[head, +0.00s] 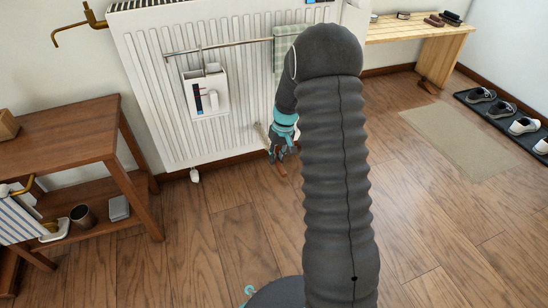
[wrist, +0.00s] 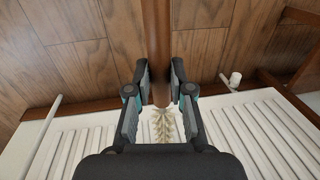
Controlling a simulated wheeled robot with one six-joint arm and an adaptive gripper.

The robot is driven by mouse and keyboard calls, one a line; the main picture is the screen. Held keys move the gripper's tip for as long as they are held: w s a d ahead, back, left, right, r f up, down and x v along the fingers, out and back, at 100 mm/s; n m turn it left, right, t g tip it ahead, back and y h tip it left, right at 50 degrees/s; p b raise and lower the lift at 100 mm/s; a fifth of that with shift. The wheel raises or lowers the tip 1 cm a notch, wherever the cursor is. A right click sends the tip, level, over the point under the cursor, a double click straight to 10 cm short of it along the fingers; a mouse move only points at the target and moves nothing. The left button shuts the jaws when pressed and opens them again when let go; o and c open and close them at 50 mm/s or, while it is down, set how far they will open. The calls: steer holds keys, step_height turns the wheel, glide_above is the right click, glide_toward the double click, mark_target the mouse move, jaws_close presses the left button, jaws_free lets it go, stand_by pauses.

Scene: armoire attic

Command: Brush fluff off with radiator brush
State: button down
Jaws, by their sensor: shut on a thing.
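The radiator brush has a brown wooden handle (wrist: 157,45) and a pale bristly head (wrist: 163,128). My gripper (wrist: 160,84) is shut on the handle, with one finger on each side of it. In the head view my gripper (head: 280,152) is low at the radiator's right part, partly hidden by my arm. The brush's bristles (head: 261,133) show just left of it, at the radiator front; contact cannot be told. The white ribbed radiator (head: 165,80) stands against the wall and also shows in the wrist view (wrist: 250,130). I cannot make out any fluff.
A white holder (head: 207,95) hangs on the radiator under a rail with a green cloth (head: 287,50). A wooden side table (head: 70,130) stands left. A bench (head: 425,32), a beige mat (head: 455,140) and a shoe tray (head: 512,122) are right. Floor in front is clear.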

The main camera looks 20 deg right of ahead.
steer(key=shift+w+d+r, duration=0.1)
steer(key=shift+w+d, duration=0.1)
steer(key=shift+d, duration=0.05)
steer(key=shift+s+d, duration=0.1)
steer(key=shift+d, duration=0.4)
steer(key=shift+d, duration=0.15)
steer(key=shift+s+d, duration=0.2)
steer(key=shift+d, duration=0.15)
steer(key=shift+a, duration=0.1)
steer(key=shift+w+a, duration=0.15)
steer(key=shift+a, duration=0.4)
steer(key=shift+a, duration=0.1)
